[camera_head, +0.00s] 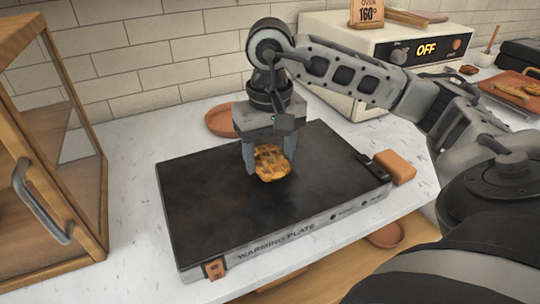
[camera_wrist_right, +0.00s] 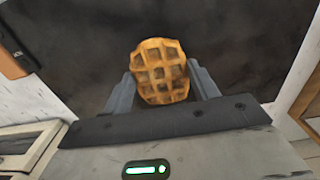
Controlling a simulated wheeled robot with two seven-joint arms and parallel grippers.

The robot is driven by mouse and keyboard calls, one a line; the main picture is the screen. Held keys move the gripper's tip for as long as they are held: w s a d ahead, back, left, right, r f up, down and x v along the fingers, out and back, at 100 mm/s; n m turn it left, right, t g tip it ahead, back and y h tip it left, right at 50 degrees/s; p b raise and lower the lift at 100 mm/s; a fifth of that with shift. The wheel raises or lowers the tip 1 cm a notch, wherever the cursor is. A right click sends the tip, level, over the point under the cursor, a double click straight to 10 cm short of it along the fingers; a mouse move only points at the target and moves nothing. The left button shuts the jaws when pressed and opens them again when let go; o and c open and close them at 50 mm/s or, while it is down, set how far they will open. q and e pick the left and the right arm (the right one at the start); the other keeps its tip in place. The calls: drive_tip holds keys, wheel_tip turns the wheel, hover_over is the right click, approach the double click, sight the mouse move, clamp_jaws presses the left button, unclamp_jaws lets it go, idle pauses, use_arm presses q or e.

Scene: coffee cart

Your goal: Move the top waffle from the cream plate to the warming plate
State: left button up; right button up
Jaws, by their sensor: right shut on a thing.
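The golden-brown waffle (camera_head: 272,163) is between the fingers of my right gripper (camera_head: 268,168), which is shut on it. It also shows in the right wrist view (camera_wrist_right: 160,72), held upright between the two fingertips. The gripper points down over the dark top of the warming plate (camera_head: 215,205), near the middle of its surface. I cannot tell whether the waffle's lower edge touches the plate. I do not see a cream plate in either view. My left gripper is not in view.
A wood-framed glass cabinet (camera_head: 40,195) stands at the left. A terracotta dish (camera_head: 220,119) lies behind the warming plate, and another (camera_head: 386,236) is in front of it. A white oven (camera_head: 365,60) reading OFF stands at the back. A red-brown tray (camera_head: 515,90) is at far right.

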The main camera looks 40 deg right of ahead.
drive_tip(key=shift+f, duration=0.55)
drive_tip(key=shift+f, duration=0.1)
drive_tip(key=o, duration=1)
drive_tip(key=shift+c, duration=0.2)
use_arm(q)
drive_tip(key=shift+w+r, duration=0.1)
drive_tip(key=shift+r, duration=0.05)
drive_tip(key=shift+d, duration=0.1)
